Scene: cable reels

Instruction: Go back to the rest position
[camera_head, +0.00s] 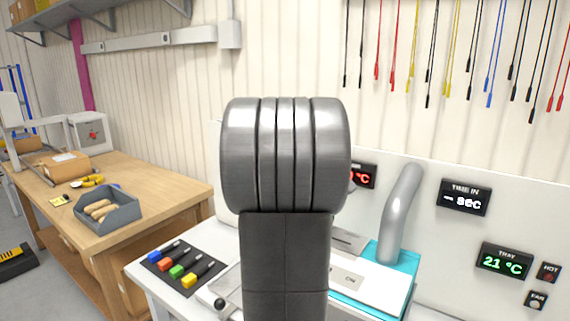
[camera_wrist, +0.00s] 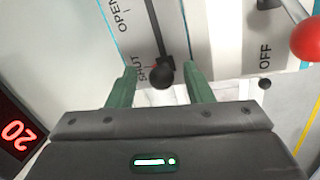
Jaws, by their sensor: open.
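My gripper (camera_wrist: 161,78) shows in the wrist view with its two green fingers spread apart. A black ball knob (camera_wrist: 162,76) on a slotted lever appears between the fingertips, with a gap on each side. I cannot tell how far below the fingers it lies. The knob is at the SHUT end of its slot; OPEN is marked toward the other end. In the head view my own arm fills the middle and hides my gripper and part of the machine.
A red ball knob (camera_wrist: 306,40) stands near an OFF mark. A grey pipe (camera_head: 398,215) rises from the teal-edged machine. A black tray (camera_head: 152,262) holds several coloured-handled tools. Wooden bench (camera_head: 140,187) with a grey bin (camera_head: 104,211) at left. Cables hang on the wall.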

